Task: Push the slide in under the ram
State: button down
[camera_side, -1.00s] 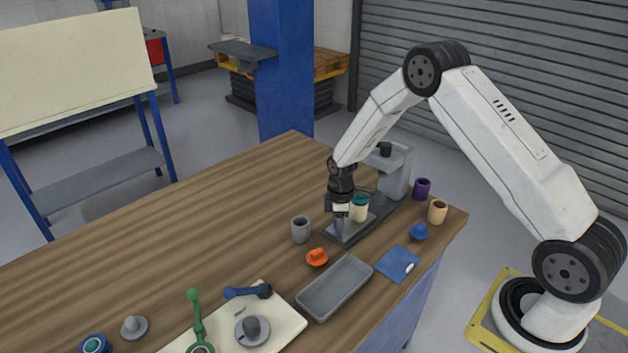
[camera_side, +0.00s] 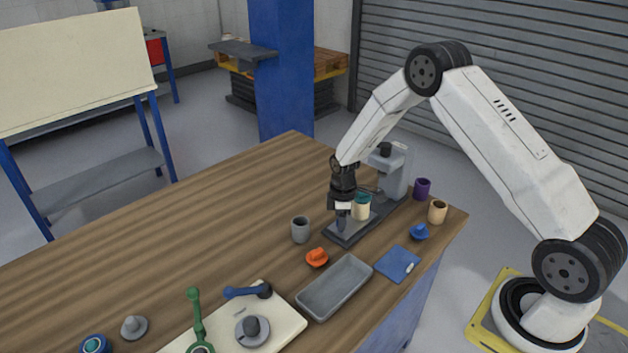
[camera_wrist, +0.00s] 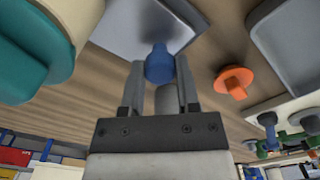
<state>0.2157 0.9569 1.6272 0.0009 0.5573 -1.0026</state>
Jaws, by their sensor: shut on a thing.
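The slide (camera_side: 357,231) is a light grey plate on the dark base of a grey press. It also shows as a pale plate in the wrist view (camera_wrist: 130,28). A cream jar with a teal lid (camera_side: 362,209) stands upright on it. My gripper (camera_side: 342,220) is at the slide's front end, shut on a blue knob (camera_wrist: 160,64), which sits between the fingertips in the wrist view. The press column (camera_side: 397,175) stands behind, with the ram (camera_side: 385,150) at its top. The jar is in front of the column. My gripper hides part of the slide's front.
A grey cup (camera_side: 300,229) stands left of the press, and an orange knobbed piece (camera_side: 317,257) lies in front. A grey tray (camera_side: 335,287) and blue mat (camera_side: 397,263) lie nearer. Purple (camera_side: 422,188) and tan (camera_side: 437,211) cups are at right.

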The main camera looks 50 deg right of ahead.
aim_at(364, 201)
jog(key=d, duration=0.9)
jog(key=shift+d, duration=0.35)
jog(key=c, duration=0.6)
grip_release()
jog(key=shift+d, duration=0.1)
jog(key=shift+o, duration=1.3)
jog(key=shift+r, duration=0.15)
jog(key=shift+r, duration=3.8)
jog(key=shift+a, duration=0.2)
